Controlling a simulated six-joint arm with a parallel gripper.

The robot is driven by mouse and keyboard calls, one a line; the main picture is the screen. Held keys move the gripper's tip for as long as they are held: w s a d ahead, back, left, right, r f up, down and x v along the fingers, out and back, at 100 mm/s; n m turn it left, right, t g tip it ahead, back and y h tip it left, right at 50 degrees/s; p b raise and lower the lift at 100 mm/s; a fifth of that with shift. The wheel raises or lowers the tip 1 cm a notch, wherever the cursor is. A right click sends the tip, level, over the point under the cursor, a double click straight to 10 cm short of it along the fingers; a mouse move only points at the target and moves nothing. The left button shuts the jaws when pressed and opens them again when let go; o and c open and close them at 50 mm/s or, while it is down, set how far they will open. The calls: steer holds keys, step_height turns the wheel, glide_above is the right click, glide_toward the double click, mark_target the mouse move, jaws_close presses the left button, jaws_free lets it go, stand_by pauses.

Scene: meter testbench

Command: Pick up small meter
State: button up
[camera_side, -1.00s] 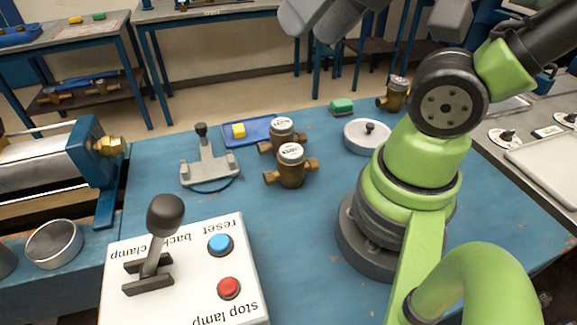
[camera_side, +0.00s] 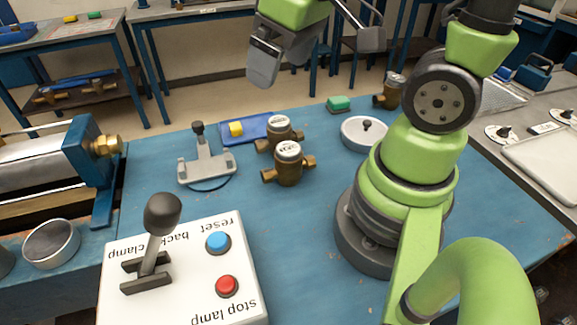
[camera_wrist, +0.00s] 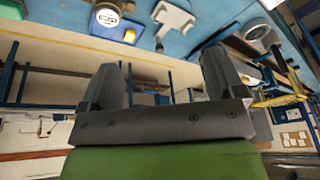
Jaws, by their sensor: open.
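Two brass meters with white round tops stand close together on the blue table, a front one (camera_side: 288,165) and a back one (camera_side: 277,133). A third brass meter (camera_side: 391,92) stands farther right near the table's back edge. I cannot tell for sure which is the small one. My gripper (camera_side: 265,62) is above and behind the two meters, well apart from them. In the wrist view my gripper (camera_wrist: 163,75) has its two fingers spread with nothing between them. That view also shows a white-topped brass meter (camera_wrist: 108,18) at the upper left, beyond the fingers.
A grey clamp stand (camera_side: 207,166) and a blue tray (camera_side: 255,124) with a yellow block (camera_side: 236,129) are left of the meters. A round metal dish (camera_side: 365,136) and a green block (camera_side: 339,103) are to the right. A control box (camera_side: 195,265) stands in front.

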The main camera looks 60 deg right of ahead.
mark_target(288, 148)
steer(key=d+f+n+g, duration=0.1)
steer(key=f, duration=0.2)
steer(key=d+f+n+g, duration=0.1)
steer(key=f, duration=0.2)
steer(key=w+d+f+n+g, duration=0.1)
steer(key=f, duration=0.3)
steer(key=shift+d+n, duration=0.15)
steer(key=shift+n, duration=0.15)
steer(key=shift+g, duration=0.3)
step_height(288, 148, down, 5)
steer(key=shift+s+f, duration=0.15)
steer(key=shift+f, duration=1.2)
steer(key=shift+s+f, duration=0.1)
steer(key=shift+f, duration=1.2)
steer(key=c, duration=1.3)
steer(key=shift+r, duration=0.15)
